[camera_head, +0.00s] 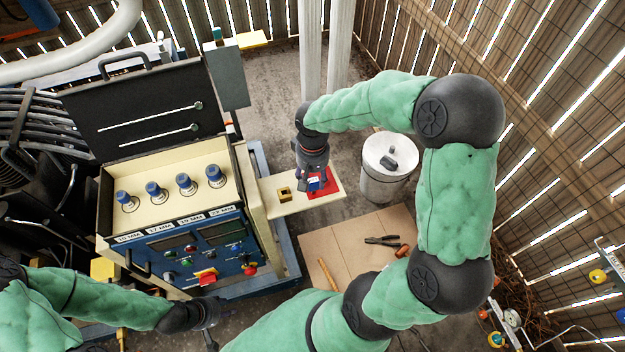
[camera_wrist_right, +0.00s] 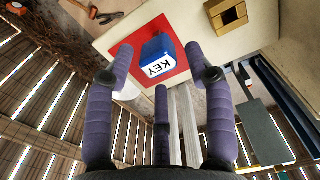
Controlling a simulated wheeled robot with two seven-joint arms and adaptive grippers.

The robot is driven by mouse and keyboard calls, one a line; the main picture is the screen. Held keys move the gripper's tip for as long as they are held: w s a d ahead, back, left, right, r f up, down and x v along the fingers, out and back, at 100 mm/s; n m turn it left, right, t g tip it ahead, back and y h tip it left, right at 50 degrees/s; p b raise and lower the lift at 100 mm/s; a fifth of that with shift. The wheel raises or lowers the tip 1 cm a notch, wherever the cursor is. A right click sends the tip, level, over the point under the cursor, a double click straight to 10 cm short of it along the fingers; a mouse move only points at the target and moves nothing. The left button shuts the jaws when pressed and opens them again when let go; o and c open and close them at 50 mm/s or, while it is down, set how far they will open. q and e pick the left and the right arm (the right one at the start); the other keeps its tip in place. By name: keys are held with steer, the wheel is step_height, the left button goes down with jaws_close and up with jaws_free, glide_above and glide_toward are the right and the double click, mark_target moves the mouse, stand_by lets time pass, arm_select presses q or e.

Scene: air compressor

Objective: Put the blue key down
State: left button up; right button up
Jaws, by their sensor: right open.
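The blue key (camera_wrist_right: 158,56), with a white label reading KEY, is on the red square (camera_wrist_right: 140,70) of the pale side shelf in the right wrist view. In the head view the blue key (camera_head: 314,183) shows just below my right gripper, on or just above the red square (camera_head: 328,185). My right gripper (camera_wrist_right: 160,75) is open, its purple fingers spread around the key with visible gaps. My left gripper (camera_head: 210,318) is at the lower left, away from the shelf; its fingers are too unclear to judge.
The shelf (camera_head: 275,207) also bears a small brass-coloured square block (camera_head: 285,193). The control panel box (camera_head: 190,255) with several blue-topped knobs stands left of the shelf. A white drum (camera_head: 384,175) stands to the right. Pliers (camera_head: 383,240) lie on a board (camera_head: 345,245) on the floor.

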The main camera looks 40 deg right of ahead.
mark_target(313, 180)
arm_select(q)
steer(key=shift+r+p, duration=0.7)
steer(key=shift+r, duration=0.15)
arm_select(e)
step_height(313, 180, up, 8)
steer(key=shift+r, duration=0.15)
arm_select(q)
steer(key=shift+s, duration=0.1)
arm_select(e)
steer(key=shift+s, duration=0.1)
